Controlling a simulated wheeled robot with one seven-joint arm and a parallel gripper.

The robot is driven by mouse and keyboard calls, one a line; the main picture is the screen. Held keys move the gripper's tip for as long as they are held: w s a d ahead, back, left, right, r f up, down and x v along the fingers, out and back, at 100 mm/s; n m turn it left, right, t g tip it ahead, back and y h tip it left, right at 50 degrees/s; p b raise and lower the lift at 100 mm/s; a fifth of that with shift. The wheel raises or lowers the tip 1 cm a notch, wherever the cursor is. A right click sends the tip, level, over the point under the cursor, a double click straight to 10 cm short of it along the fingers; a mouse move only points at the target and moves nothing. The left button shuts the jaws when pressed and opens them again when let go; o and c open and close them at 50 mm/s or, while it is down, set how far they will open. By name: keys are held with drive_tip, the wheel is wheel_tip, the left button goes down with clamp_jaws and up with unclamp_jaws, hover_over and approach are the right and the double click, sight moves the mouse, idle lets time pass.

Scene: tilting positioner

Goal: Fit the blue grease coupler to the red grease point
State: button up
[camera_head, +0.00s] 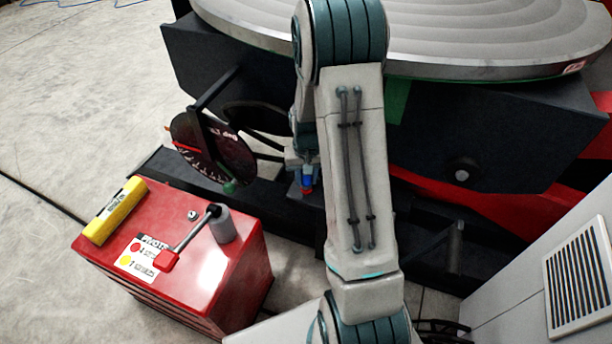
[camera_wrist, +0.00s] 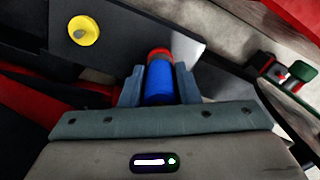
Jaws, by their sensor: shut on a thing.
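My gripper (camera_wrist: 159,88) is shut on the blue grease coupler (camera_wrist: 158,84), a short blue cylinder between its two fingers. A red round end (camera_wrist: 158,51), seemingly the red grease point, shows just beyond the coupler, in line with it. I cannot tell whether the two touch or are joined. In the head view the blue coupler (camera_head: 307,180) is small, left of my arm, with red (camera_head: 307,190) directly below it. My arm hides much of the surroundings. A yellow round point (camera_wrist: 83,30) with a grey centre sits on a dark face at the upper left of the wrist view.
A red cabinet (camera_head: 190,285) stands at the lower left, with a yellow box (camera_head: 115,210), a grey cylinder (camera_head: 222,225) and a lever with a red handle (camera_head: 167,260). A black dial (camera_head: 212,150) stands behind it. The positioner's large round table (camera_head: 460,30) overhangs at the top.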

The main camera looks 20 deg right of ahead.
drive_tip(key=shift+f, duration=0.45)
drive_tip(key=o, duration=1.1)
drive_tip(key=shift+o, duration=0.2)
wheel_tip(320, 180, up, 14)
drive_tip(key=p, duration=0.3)
drive_tip(key=shift+f, duration=0.1)
drive_tip(key=s+a+r+n+t+p, duration=0.1)
drive_tip(key=s+a+r+p, duration=0.2)
drive_tip(key=s+r+p, duration=0.3)
drive_tip(key=s+a+r+n+t+p, duration=0.1)
drive_tip(key=s+a+r+p, duration=0.2)
drive_tip(key=s+r+p, duration=0.4)
drive_tip(key=s+a+r+n+p, duration=0.1)
drive_tip(key=s+a+r+p, duration=0.3)
drive_tip(key=r, duration=1.6)
drive_tip(key=s+p, duration=0.2)
drive_tip(key=p, duration=0.2)
drive_tip(key=shift+s+r+t, duration=0.15)
drive_tip(key=shift+r+t, duration=0.15)
drive_tip(key=shift+t, duration=0.1)
